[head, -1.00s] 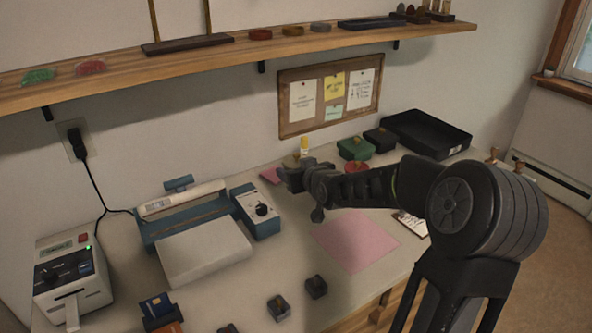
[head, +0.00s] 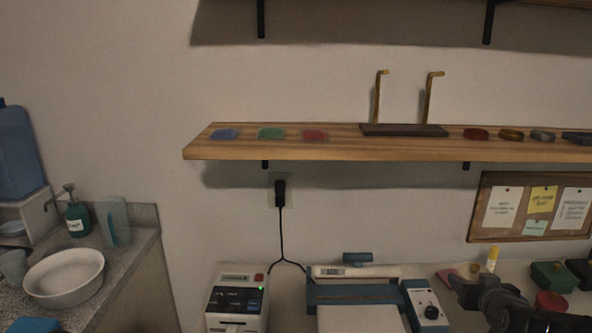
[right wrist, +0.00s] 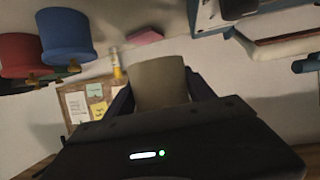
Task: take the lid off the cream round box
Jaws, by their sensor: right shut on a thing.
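The cream round box (right wrist: 160,82) shows in the right wrist view as a dull cream-beige round form between the fingers of my right gripper (right wrist: 160,100). The gripper is shut on it. The gripper's body hides part of it, so I cannot tell whether the lid and the body are together or apart. In the head view my right gripper (head: 462,287) is at the lower right, over the back of the worktop, and the cream box is not clearly visible there. My left gripper is not in view.
A red round box (head: 551,302) and a green box (head: 553,276) stand close to my right arm. A blue round box (right wrist: 66,36) shows in the right wrist view. A blue-and-white device (head: 426,306) stands left of the gripper. A long wooden shelf (head: 350,146) runs above.

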